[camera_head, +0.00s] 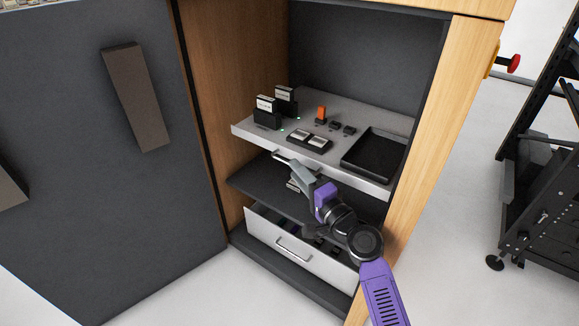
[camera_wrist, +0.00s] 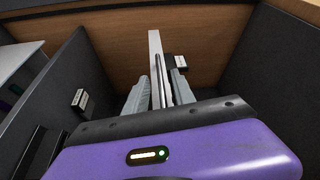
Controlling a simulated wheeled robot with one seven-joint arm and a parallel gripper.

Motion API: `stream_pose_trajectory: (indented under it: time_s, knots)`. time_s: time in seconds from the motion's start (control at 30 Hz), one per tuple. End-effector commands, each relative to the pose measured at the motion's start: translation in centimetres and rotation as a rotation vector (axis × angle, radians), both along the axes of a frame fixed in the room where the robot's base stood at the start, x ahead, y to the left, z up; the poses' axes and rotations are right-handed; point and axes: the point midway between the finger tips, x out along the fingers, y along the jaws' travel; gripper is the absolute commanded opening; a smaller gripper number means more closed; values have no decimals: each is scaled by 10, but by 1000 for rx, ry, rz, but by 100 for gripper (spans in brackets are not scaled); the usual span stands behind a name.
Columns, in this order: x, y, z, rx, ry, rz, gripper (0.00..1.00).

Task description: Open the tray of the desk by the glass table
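The tray (camera_head: 377,188) is a light grey sliding shelf in the upper part of the wooden desk cabinet (camera_head: 425,150). Its metal handle (camera_head: 280,156) is on the front edge, partly hidden by my gripper. My gripper (camera_head: 293,168) is at that handle. In the wrist view, the two grey fingers of my gripper (camera_wrist: 160,92) stand apart, one on each side of the handle bar (camera_wrist: 167,85), with the pale tray front (camera_wrist: 155,55) seen edge-on beyond. I cannot tell if a finger touches the handle. The glass table is not in view.
A lower white drawer (camera_head: 262,228) stands partly open below my arm, with its own handle (camera_head: 293,250). A dark shelf (camera_head: 245,180) lies between. The dark door (camera_head: 100,190) is swung open at left. Black boxes (camera_head: 267,112) and a black bin (camera_head: 378,155) sit on the tray.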

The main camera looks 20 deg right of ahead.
Motion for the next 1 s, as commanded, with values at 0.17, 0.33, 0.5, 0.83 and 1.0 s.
stream_pose_trajectory:
  time_s: [0.17,0.33,0.5,0.83,1.0]
  knots:
    - [26,6,1,0,-1,0,31]
    - [39,10,2,-1,0,0,31]
    - [42,10,2,-1,1,0,31]
    - [42,10,3,-1,1,-1,0]
    - [42,10,2,-1,1,-1,0]
